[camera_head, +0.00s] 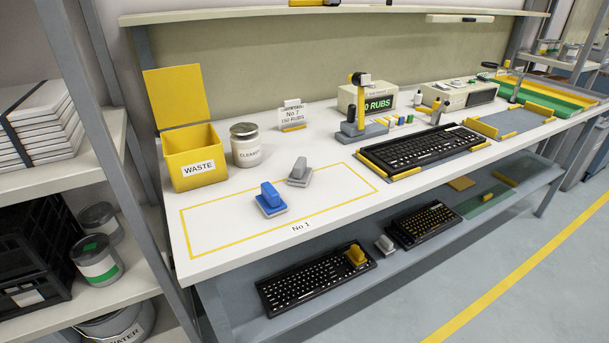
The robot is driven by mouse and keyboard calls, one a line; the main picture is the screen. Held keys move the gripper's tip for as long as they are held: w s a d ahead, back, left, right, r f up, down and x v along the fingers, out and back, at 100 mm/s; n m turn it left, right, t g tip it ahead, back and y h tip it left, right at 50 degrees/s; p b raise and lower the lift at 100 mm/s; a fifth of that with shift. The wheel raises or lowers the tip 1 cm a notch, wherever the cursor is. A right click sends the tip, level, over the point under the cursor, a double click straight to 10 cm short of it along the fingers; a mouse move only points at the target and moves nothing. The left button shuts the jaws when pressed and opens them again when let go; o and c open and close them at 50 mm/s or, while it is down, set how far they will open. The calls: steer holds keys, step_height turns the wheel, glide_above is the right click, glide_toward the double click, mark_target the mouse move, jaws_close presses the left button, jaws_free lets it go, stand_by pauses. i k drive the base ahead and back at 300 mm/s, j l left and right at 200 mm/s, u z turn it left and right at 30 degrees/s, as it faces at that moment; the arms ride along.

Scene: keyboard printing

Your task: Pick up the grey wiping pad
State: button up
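The grey wiping pad (299,174) sits on the white tabletop, at the back edge of a yellow-outlined area marked No 1. It has a raised grey grip on a flat base. A similar blue pad (270,201) sits just left and in front of it, inside the outline. The two pads look close but apart. A smaller grey block (385,245) lies on the lower shelf beside a keyboard. My gripper does not show in this view.
A yellow WASTE bin (195,158) with its lid up and a cleaner can (246,146) stand behind the pads. A keyboard (420,147) in a yellow-cornered holder and a RUBS display (378,105) are to the right. The outlined area (225,230) is mostly clear.

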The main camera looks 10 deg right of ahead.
mark_target(299, 174)
steer(key=i+l+u, duration=0.1)
steer(key=l, duration=0.3)
steer(key=i+l+u, duration=0.15)
steer(key=l, duration=0.3)
steer(key=i+l+u, duration=0.1)
steer(key=l, duration=0.35)
steer(key=i+l+u, duration=0.15)
steer(key=l, duration=0.3)
steer(key=i+l+u, duration=0.1)
steer(key=l, duration=0.35)
